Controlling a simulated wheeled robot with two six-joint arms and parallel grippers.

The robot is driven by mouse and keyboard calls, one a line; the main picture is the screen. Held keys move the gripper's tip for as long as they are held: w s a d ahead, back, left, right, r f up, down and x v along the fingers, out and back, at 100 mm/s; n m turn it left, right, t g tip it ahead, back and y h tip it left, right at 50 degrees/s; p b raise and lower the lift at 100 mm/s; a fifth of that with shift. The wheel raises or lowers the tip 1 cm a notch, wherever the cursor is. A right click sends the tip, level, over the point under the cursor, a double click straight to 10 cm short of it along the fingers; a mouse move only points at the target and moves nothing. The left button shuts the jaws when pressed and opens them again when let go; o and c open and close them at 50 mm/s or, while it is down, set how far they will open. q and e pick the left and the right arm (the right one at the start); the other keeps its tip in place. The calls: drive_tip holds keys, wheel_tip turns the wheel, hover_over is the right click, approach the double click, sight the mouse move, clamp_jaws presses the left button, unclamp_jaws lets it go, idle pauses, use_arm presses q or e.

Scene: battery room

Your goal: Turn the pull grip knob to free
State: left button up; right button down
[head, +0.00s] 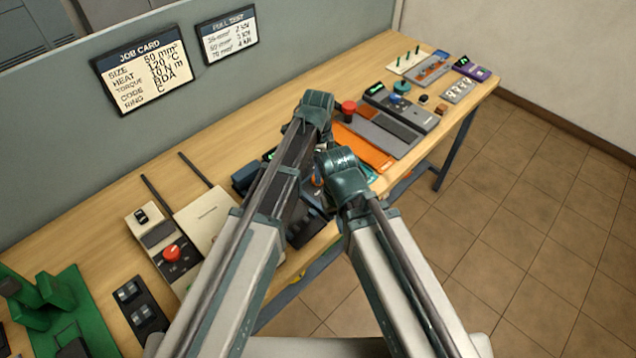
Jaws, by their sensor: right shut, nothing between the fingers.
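I cannot tell for sure which control is the pull grip knob. A red knob (172,253) sits on a beige box at the left of the bench. Another red knob (348,107) stands beside the orange and grey unit (362,147), just beyond my arms. Its setting is too small to read. My right gripper (319,182) is shut and empty, over the bench's front part, mostly hidden by its own arm. My left arm reaches over the bench middle, and its fingers do not show. A dark device under both arms is largely covered.
A wooden bench (98,213) runs along a grey partition with a job card (141,76) and a pull test card (227,35). A green fixture (55,305) stands front left. Several small devices sit at the far right end. Tiled floor at right is clear.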

use_arm(q)
wheel_tip(320, 180, down, 4)
drive_tip(key=b, duration=0.2)
drive_tip(key=shift+r+b, duration=0.15)
drive_tip(key=shift+b, duration=0.15)
use_arm(e)
wheel_tip(320, 180, down, 4)
drive_tip(key=shift+r, duration=0.15)
use_arm(q)
clamp_jaws()
